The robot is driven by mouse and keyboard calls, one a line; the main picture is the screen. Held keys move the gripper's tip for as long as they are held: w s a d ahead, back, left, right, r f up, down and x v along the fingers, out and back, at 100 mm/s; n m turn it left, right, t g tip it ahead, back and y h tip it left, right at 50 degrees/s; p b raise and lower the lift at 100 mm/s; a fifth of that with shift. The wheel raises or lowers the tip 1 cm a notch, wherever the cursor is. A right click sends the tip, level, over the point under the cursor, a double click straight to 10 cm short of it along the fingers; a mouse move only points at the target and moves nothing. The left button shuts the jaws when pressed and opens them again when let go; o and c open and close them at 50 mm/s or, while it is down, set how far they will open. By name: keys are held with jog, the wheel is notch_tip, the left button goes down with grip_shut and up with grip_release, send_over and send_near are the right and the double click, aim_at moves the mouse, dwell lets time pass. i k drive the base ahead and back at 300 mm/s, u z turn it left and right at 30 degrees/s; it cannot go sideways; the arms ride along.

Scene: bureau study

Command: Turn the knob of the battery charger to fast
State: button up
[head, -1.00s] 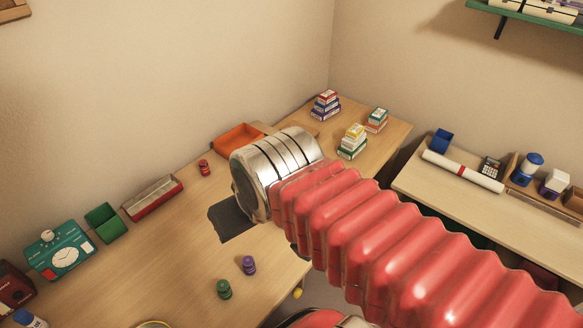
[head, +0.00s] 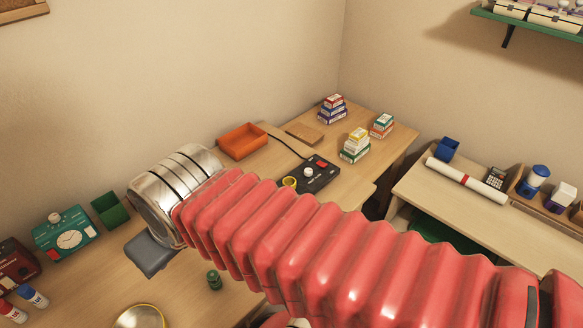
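A black box (head: 322,178) with a white knob (head: 308,172), a red button and a cable lies on the desk behind my arm. A teal device (head: 68,236) with a white dial and a knob on top stands at the left. A dark red device (head: 14,262) with a dial is cut by the left edge. I cannot tell from the labels which is the battery charger, and no fast mark is readable. My gripper (head: 150,255) shows only as a dark grey piece below the metal wrist, above the desk, apart from these devices. Its fingers cannot be made out.
A green bin (head: 110,209), an orange tray (head: 242,141), stacked small boxes (head: 355,146) and a green bottle (head: 214,280) stand on the desk. A round dish (head: 140,317) and glue sticks (head: 32,296) are near the front left. My red arm covers the desk's middle.

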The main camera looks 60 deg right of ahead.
aim_at(308, 171)
jog(key=u, duration=0.15)
jog(key=k, duration=1.8)
jog(key=z, duration=0.65)
jog(key=i, duration=1.4)
jog(key=z, duration=0.05)
